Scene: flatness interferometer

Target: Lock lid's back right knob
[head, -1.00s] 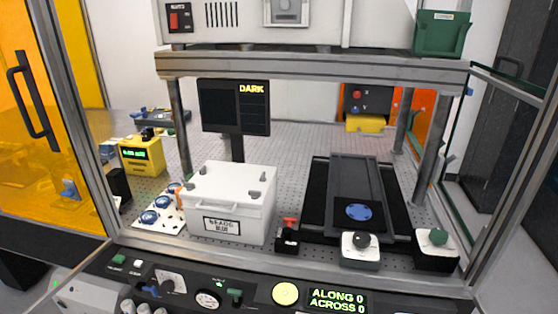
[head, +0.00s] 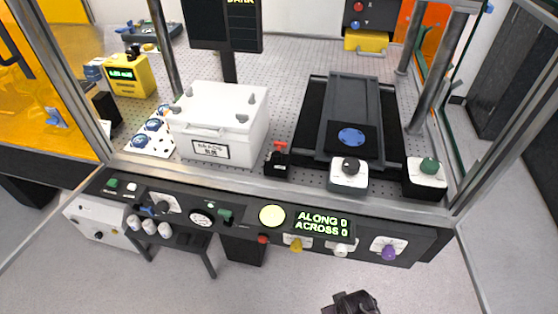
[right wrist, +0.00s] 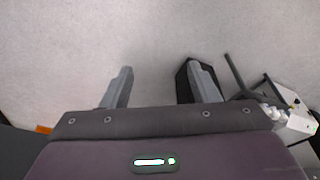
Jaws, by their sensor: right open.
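The white box (head: 213,140) with a white lid (head: 215,105) stands on the perforated table at the left of the head view. Small grey knobs sit at the lid's corners. The back right knob (head: 252,97) stands up at the far right corner, and the front right knob (head: 242,118) is nearer. Whether the back right knob is locked cannot be told. My right gripper (right wrist: 160,82) is open and empty in the right wrist view, above bare floor. A dark part of my right arm shows at the bottom of the head view, well away from the box. My left gripper is out of view.
A control panel (head: 372,232) with coloured knobs runs along the front edge. A dark stage (head: 352,105) stands right of the box, and a monitor (head: 223,27) rises behind it. Metal posts (head: 437,75) and a clear side panel bound the right.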

